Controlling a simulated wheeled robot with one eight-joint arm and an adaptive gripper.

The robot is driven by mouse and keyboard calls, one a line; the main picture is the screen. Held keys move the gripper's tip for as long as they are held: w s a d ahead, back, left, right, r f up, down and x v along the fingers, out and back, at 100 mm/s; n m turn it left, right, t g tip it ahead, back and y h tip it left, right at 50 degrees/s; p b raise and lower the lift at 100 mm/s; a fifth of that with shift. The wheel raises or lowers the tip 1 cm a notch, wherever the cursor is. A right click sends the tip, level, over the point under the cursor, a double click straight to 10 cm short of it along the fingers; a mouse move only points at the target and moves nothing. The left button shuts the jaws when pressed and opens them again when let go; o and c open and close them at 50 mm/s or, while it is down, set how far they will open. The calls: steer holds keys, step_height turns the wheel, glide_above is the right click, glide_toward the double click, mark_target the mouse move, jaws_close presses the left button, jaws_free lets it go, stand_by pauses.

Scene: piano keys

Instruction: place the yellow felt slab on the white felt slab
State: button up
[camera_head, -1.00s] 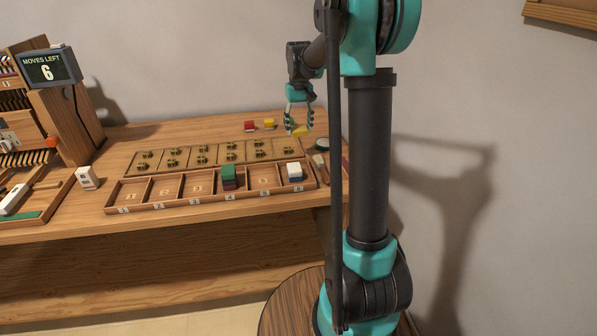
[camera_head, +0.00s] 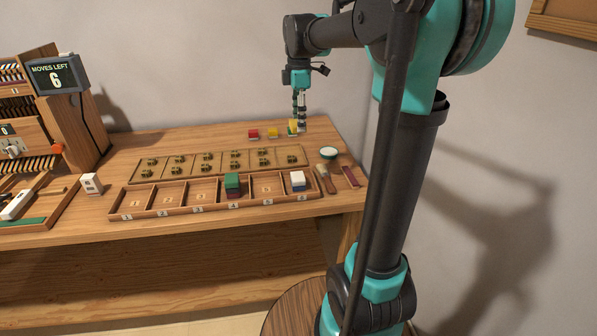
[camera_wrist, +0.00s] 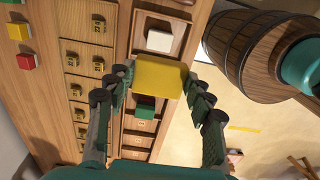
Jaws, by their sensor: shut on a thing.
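The yellow felt slab (camera_wrist: 159,78) is held between the fingertips of my gripper (camera_wrist: 160,85) in the wrist view. In the head view my gripper (camera_head: 298,118) hangs pointing down with the yellow slab (camera_head: 292,126) at its tips, seen against the back of the table. The white felt slab (camera_head: 297,176) lies on a dark blue slab in compartment 6 of the wooden tray (camera_head: 215,203). The white slab also shows in the wrist view (camera_wrist: 159,40), just beyond the held slab and apart from it.
A green slab (camera_head: 232,180) sits on a dark red one in compartment 4. A red slab (camera_head: 253,133) and another yellow slab (camera_head: 272,132) lie at the back. A brush (camera_head: 325,178) and round dish (camera_head: 328,152) are right of the tray.

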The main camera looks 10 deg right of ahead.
mark_target(299, 176)
step_height(299, 176, down, 18)
steer(key=shift+r, duration=0.25)
steer(key=shift+f, duration=0.15)
steer(key=o, duration=0.8)
steer(key=shift+o, duration=0.2)
step_height(299, 176, up, 12)
steer(key=s+d+f+m+t, duration=0.2)
steer(key=s+f+m, duration=0.7)
steer(key=s, duration=0.2)
steer(key=s+d+f+m+t, duration=0.2)
steer(key=s+f+m, duration=0.6)
steer(key=s, duration=0.3)
steer(key=shift+f+m, duration=0.35)
steer(key=shift+m, duration=0.15)
